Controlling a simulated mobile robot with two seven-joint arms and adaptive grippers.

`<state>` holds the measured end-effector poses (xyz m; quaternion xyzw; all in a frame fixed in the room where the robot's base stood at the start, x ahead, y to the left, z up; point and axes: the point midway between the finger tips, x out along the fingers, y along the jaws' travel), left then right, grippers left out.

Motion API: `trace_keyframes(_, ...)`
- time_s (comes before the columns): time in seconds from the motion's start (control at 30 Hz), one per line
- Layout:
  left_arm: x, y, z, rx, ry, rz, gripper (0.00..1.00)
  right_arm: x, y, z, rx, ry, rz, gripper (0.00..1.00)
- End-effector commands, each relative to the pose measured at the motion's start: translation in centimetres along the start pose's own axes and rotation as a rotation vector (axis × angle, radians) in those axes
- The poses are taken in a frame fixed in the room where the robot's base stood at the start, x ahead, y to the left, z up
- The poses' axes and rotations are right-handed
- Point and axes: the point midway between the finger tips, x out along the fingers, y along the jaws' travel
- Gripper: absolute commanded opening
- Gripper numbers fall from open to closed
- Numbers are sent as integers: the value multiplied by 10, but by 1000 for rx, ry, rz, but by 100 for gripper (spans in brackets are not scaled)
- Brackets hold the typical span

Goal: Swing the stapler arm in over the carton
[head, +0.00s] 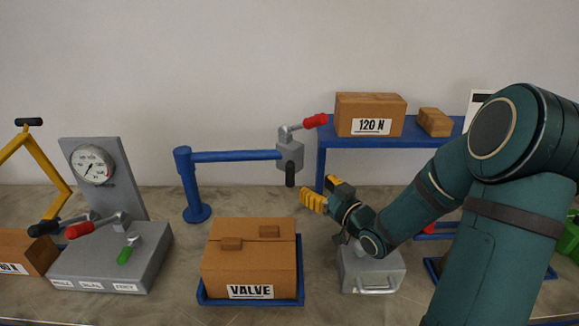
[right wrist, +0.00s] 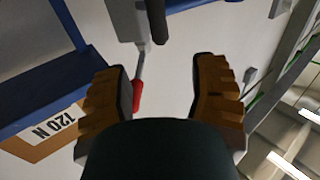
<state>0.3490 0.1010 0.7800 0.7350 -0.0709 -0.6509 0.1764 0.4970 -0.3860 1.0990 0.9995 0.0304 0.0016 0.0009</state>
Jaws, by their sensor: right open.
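The stapler arm (head: 235,156) is a blue bar on a blue post (head: 190,185). Its free end carries a grey head (head: 291,152) with a red-tipped lever (head: 315,121) and a black part hanging below (head: 290,175). The head hangs behind and right of the carton (head: 248,270), a closed brown box marked VALVE. My right gripper (head: 323,193) is open and empty, just right of and below the head, apart from it. In the right wrist view the black part (right wrist: 156,22) and red lever tip (right wrist: 136,95) show beyond the open fingers (right wrist: 160,70). My left gripper is out of view.
The carton sits in a blue tray (head: 250,301). A blue shelf (head: 395,131) with a 120 N box (head: 368,114) stands behind my right gripper. A grey case (head: 371,269) lies below it. A gauge panel (head: 105,180) with levers stands left.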

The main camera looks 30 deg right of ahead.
Motion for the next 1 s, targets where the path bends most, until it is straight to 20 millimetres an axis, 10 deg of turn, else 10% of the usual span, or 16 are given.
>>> trace_keyframes(0.5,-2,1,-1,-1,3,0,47,96,-1,1,1,-2,-1,59)
trace_keyframes(1.0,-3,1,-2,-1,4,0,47,117,-1,1,1,-2,1,59)
